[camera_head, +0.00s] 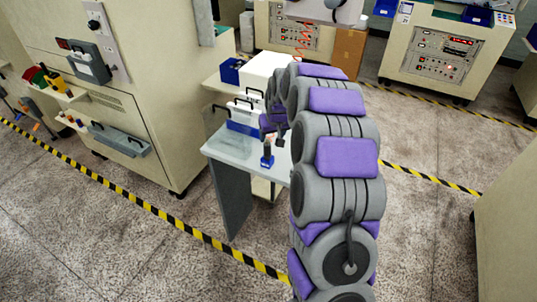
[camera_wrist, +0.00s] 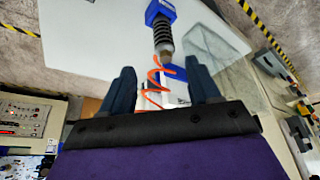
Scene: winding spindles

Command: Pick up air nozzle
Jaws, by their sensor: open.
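The air nozzle (camera_wrist: 162,35) shows in the wrist view with a blue end, a black ribbed body and a pale tip. In the head view the small blue-and-black nozzle (camera_head: 267,157) stands on the grey table (camera_head: 228,151), near its front edge. My gripper (camera_wrist: 162,85) is open, with its two dark fingers apart on either side of the picture's middle. The nozzle lies just beyond the fingertips, roughly in line with the gap. An orange coiled hose (camera_wrist: 153,88) shows between the fingers. In the head view my gripper (camera_head: 279,135) is just above and right of the nozzle, partly hidden by my arm.
White and blue boxes (camera_head: 243,118) with black handles stand at the back of the table. A tall beige cabinet (camera_head: 150,120) is close on the left. A cardboard box (camera_head: 347,52) and beige machines stand behind. Yellow-black floor tape (camera_head: 150,207) crosses the open floor.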

